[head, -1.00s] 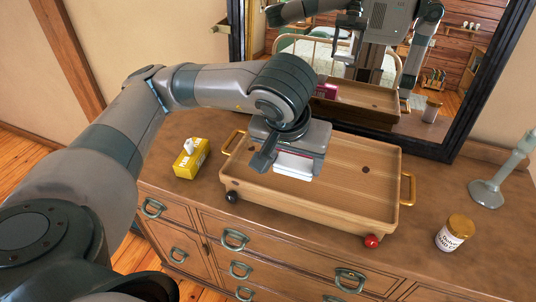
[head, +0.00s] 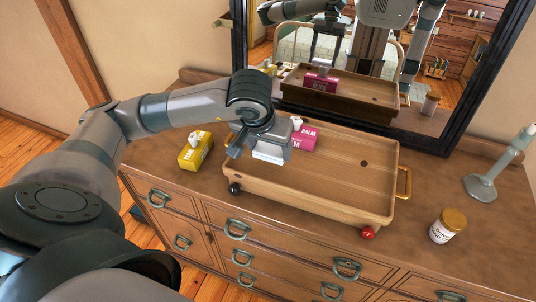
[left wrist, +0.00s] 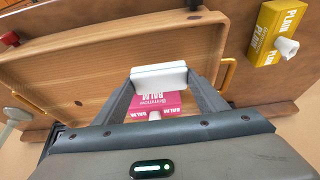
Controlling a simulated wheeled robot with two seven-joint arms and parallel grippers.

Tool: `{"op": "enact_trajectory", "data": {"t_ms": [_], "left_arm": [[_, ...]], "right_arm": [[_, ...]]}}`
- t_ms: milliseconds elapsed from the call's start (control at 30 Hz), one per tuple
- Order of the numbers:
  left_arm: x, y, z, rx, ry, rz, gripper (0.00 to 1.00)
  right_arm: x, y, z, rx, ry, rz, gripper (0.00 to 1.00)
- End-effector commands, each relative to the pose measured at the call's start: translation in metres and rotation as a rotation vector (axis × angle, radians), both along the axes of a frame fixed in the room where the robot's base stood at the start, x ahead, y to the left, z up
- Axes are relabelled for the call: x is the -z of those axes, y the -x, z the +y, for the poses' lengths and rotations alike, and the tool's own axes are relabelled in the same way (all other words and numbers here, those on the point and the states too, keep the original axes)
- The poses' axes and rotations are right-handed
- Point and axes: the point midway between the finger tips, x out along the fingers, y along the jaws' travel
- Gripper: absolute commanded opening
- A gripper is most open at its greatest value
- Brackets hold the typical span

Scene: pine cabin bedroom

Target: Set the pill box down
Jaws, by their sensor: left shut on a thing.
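A white pill box (head: 268,153) is between the fingers of my left gripper (head: 262,150), at the left end of the wooden tray (head: 330,175). In the left wrist view the pill box (left wrist: 158,77) shows as a white block between both fingertips. I cannot tell whether its underside touches the tray floor. A pink balm tissue box (head: 304,136) stands in the tray just behind and right of the gripper, partly hidden. My right gripper is not directly in view.
A yellow tissue box (head: 195,152) stands on the dresser left of the tray. A white jar with a tan lid (head: 447,226) and a grey-green stand (head: 484,186) are to the right. A mirror (head: 345,75) rises behind. The tray's middle and right are clear.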

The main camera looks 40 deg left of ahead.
Motion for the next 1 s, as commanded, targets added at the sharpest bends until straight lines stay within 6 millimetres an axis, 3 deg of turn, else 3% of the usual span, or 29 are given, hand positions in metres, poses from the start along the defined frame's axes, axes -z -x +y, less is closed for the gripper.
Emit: {"op": "enact_trajectory", "data": {"t_ms": [467,1000], "left_arm": [[0.004,-0.002,0.005,0.000,0.000,0.000,0.43],[0.043,-0.002,0.004,0.001,0.000,0.000,0.43]], "right_arm": [[-0.003,0.000,0.000,0.000,0.000,0.000,0.31],[-0.023,0.000,0.001,0.000,0.000,0.000,0.31]]}}
